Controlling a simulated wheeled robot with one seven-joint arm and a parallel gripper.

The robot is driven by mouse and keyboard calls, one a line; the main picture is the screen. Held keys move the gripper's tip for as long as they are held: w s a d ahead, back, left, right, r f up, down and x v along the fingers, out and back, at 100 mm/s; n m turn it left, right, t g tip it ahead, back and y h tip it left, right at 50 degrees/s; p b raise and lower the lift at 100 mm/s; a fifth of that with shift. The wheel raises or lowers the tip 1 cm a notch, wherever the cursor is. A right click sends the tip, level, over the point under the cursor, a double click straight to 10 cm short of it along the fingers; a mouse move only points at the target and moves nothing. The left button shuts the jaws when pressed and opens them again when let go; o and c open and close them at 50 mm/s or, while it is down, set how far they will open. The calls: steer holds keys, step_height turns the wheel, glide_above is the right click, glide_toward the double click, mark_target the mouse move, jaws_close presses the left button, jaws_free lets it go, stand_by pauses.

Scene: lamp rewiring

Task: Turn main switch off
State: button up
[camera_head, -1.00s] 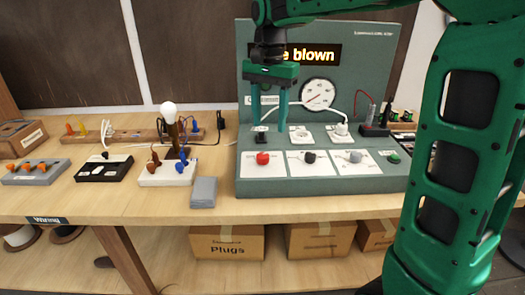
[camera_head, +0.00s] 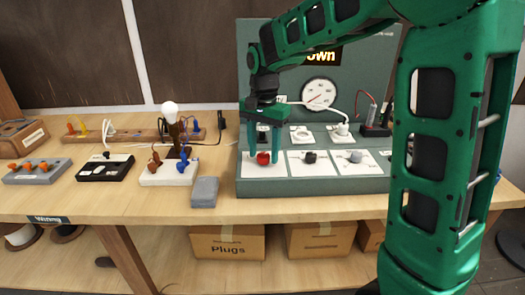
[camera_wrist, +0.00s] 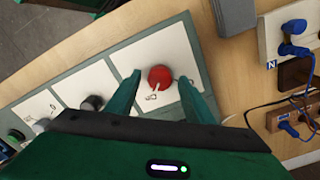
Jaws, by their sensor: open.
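The main switch looks to be the red knob (camera_head: 263,158) on a white plate at the left of the green console (camera_head: 330,187). In the wrist view the red knob (camera_wrist: 160,78) has a pale pointer line and sits between my fingertips. My gripper (camera_head: 263,157) is open and points down over the knob, one finger on each side. In the wrist view my gripper (camera_wrist: 162,88) shows a gap between the fingers and the knob. I cannot tell whether either finger touches it.
A black knob (camera_head: 310,157) and a grey knob (camera_head: 355,156) sit to the right on the console. A grey block (camera_head: 204,192) lies on the table to the left, near a lamp with a bulb (camera_head: 169,108). A gauge (camera_head: 318,94) is on the back panel.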

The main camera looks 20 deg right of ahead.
steer(key=c, duration=1.1)
steer(key=shift+o, duration=0.3)
steer(key=shift+n, duration=0.3)
steer(key=n, duration=0.3)
steer(key=shift+n, duration=0.3)
steer(key=n, duration=0.4)
steer(key=shift+a+n, duration=0.1)
steer(key=shift+n, duration=0.2)
steer(key=n, duration=0.4)
steer(key=shift+w, duration=0.1)
steer(key=shift+n, duration=2.5)
